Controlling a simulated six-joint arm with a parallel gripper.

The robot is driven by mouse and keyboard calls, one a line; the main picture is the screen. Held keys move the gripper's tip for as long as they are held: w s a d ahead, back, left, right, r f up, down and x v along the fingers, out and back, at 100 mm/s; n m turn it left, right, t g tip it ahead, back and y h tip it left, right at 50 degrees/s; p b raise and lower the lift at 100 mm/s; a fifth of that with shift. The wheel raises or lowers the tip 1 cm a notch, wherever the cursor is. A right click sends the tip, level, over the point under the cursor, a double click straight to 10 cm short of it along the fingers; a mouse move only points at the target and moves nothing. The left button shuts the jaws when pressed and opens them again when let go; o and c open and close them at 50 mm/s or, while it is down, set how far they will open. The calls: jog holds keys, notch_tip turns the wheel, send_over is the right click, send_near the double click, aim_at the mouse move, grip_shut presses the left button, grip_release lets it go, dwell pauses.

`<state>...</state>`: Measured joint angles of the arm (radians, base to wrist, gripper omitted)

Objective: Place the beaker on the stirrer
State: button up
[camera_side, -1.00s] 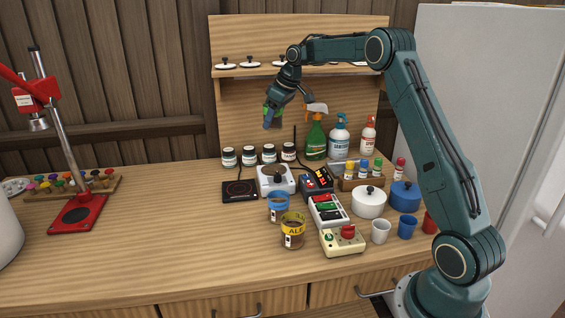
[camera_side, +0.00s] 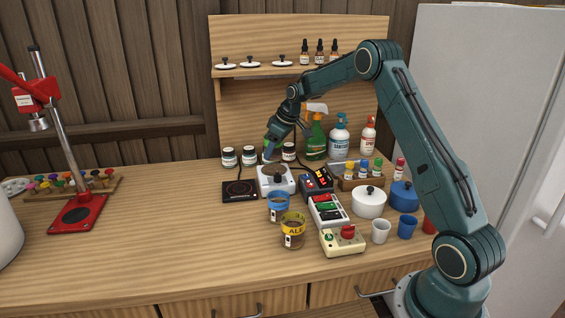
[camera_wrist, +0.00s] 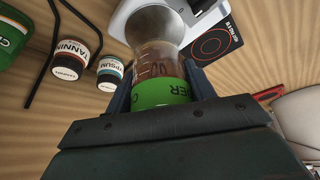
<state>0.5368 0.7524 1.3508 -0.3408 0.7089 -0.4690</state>
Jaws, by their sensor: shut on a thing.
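My gripper (camera_side: 268,152) is shut on the beaker (camera_wrist: 158,62), a clear vessel with brown contents and a green band. In the wrist view its fingers (camera_wrist: 157,92) press on both sides of the green band. In the side view the beaker is mostly hidden behind the fingers, with a bit of green showing. The stirrer (camera_side: 276,187) is a white box with a round grey top, below the gripper. In the wrist view its white body (camera_wrist: 200,8) shows behind the beaker's far end. I cannot tell whether beaker and stirrer touch.
A black hot plate (camera_side: 239,191) stands left of the stirrer. Dark jars (camera_side: 249,156) stand behind it, and a green spray bottle (camera_side: 315,138) is to the right. Blue-banded (camera_side: 278,207) and yellow-banded (camera_side: 292,231) jars stand in front. The left counter is mostly clear.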

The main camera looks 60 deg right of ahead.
aim_at(274, 158)
jog(key=shift+f, duration=1.95)
jog(key=shift+f, duration=0.1)
jog(key=o, duration=1.1)
jog(key=v, duration=1.2)
